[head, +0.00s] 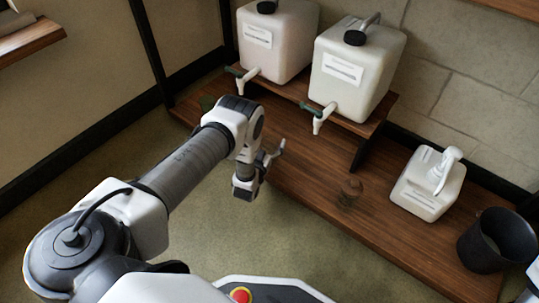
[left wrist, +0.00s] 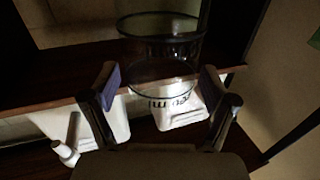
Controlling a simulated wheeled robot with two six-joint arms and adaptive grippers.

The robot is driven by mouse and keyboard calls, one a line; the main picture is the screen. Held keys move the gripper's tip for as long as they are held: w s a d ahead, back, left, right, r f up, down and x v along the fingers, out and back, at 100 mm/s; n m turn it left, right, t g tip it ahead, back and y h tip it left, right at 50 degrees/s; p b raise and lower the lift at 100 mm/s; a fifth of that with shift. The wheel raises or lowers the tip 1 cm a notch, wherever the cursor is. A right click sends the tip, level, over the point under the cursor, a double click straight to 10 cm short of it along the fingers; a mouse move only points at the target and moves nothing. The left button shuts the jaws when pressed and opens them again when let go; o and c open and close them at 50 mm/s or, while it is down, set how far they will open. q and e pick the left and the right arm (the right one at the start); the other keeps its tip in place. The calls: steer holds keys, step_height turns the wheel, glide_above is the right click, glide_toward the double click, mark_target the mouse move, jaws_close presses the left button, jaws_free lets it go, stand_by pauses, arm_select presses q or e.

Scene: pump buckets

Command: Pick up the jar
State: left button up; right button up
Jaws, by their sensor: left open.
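A clear glass jar with a dark rim (left wrist: 160,50) stands out in the left wrist view, ahead of and between the two fingers of my left gripper. I see no finger closed on it. My left gripper (left wrist: 160,85) is open, its fingers spread to either side. In the head view the left gripper (head: 270,158) is over the front edge of the low wooden bench, below the left jug. A faint, see-through round shape (head: 350,190) shows on the bench to its right; it is too small to tell clearly.
Two white jugs with taps, a left one (head: 278,42) and a right one (head: 357,70), stand on the raised shelf. A white pump bottle (head: 428,185) and a dark bucket (head: 497,240) are at the right. The bench (head: 385,240) is clear near its front.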

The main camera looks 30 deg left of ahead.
arm_select(q)
steer(key=shift+r, duration=0.1)
jaws_close()
